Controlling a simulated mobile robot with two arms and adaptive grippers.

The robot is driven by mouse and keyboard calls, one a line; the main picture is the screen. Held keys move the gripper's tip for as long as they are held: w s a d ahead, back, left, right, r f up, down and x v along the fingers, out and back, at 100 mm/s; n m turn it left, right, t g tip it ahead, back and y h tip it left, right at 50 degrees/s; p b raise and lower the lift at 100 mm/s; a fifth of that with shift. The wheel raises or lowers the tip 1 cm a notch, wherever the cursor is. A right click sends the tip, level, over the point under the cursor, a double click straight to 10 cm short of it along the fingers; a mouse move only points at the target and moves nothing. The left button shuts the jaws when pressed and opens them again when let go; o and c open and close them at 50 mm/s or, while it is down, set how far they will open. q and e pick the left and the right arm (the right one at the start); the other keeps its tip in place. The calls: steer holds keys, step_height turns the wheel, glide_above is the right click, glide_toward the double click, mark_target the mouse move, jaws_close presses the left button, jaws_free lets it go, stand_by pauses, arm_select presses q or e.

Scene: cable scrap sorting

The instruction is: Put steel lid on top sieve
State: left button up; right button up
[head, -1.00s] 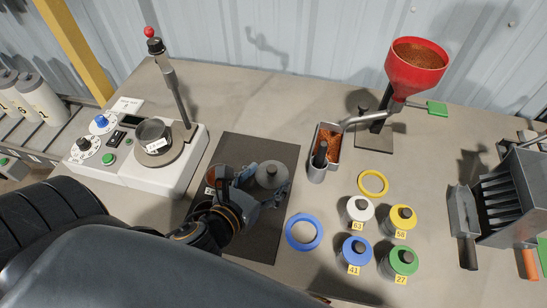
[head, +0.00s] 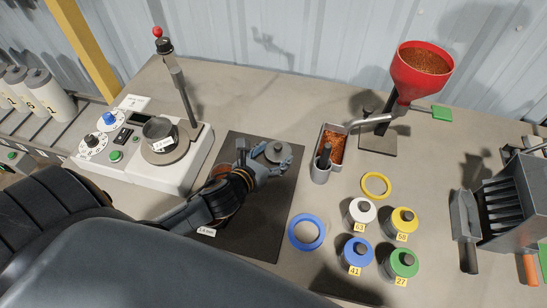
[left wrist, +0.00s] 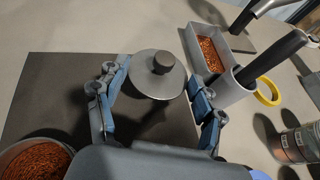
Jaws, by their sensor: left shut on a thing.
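The steel lid (head: 278,152), a grey disc with a dark knob, is between the fingers of my left gripper (head: 268,163), over the upper right part of the dark mat (head: 262,222). In the left wrist view the lid (left wrist: 157,78) is knob up, between the two blue-grey fingers, with a shadow on the mat. My left gripper is shut on it. A dark round sieve with a white label (head: 158,129) sits on the white shaker (head: 190,166) at left. A round vessel of copper granules (left wrist: 35,160) stands at the lower left of the wrist view. My right gripper is not in view.
A tray of copper granules (head: 332,145) stands right of the mat, near the red hopper (head: 422,72). The shaker's upright post (head: 180,92) rises behind the sieve. Blue (head: 306,232) and yellow (head: 376,185) rings and several coloured jars (head: 402,263) lie to the right.

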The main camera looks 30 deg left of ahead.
mark_target(273, 165)
arm_select(q)
steer(key=shift+w+a+f, duration=0.2)
steer(key=shift+w+f, duration=0.25)
steer(key=shift+f, duration=0.1)
steer(key=shift+w+a+f, duration=0.1)
steer(key=shift+w+f, duration=0.1)
steer(key=shift+f, duration=0.4)
steer(key=shift+w+a+f, duration=0.1)
steer(key=shift+w+f, duration=0.05)
steer(key=shift+f, duration=0.45)
steer(key=shift+f+p, duration=0.2)
steer(key=shift+p, duration=0.35)
steer(key=shift+f, duration=0.3)
steer(key=shift+d+f, duration=0.1)
steer(key=shift+f, duration=0.1)
steer(key=o, duration=0.9)
steer(key=shift+f, duration=0.15)
steer(key=o, duration=0.4)
steer(key=shift+o, duration=0.2)
